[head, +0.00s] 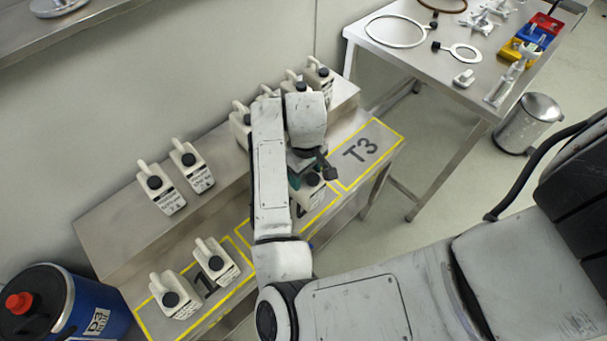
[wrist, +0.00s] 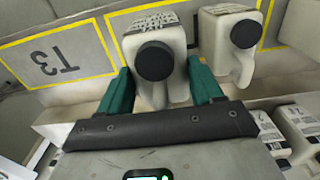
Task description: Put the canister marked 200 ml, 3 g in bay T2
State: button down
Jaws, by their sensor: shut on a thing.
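My gripper (head: 304,176) has its green fingers on either side of a white canister (head: 313,188) with a black cap, at the middle bay of the lower step. The wrist view shows this canister (wrist: 150,88) between the fingers (wrist: 160,72), upright, inside the yellow outline beside T3. I cannot tell whether it touches the surface, and its label is too small to read. A second canister (wrist: 236,35) stands beside it in the wrist view. My arm hides most of the middle bay and its mark in the head view.
Bay T3 (head: 362,150) is empty. Two canisters (head: 175,296) (head: 215,262) stand in the left bay. The upper step holds two canisters (head: 162,190) (head: 192,167) at left and several (head: 319,76) at right. A blue drum (head: 85,312) stands lower left; a tool table (head: 430,60) and bin (head: 527,124) are right.

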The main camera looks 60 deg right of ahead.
jog(key=shift+w+d+f, duration=0.25)
jog(key=shift+d+f, duration=0.05)
jog(key=shift+f, duration=0.2)
jog(key=shift+w+d+f, duration=0.25)
jog(key=shift+d+f, duration=0.05)
jog(key=shift+f, duration=0.15)
jog(key=shift+w+d+f+p, duration=0.15)
jog(key=shift+f+p, duration=0.3)
jog(key=shift+f, duration=1.4)
jog(key=shift+c, duration=0.8)
grip_release()
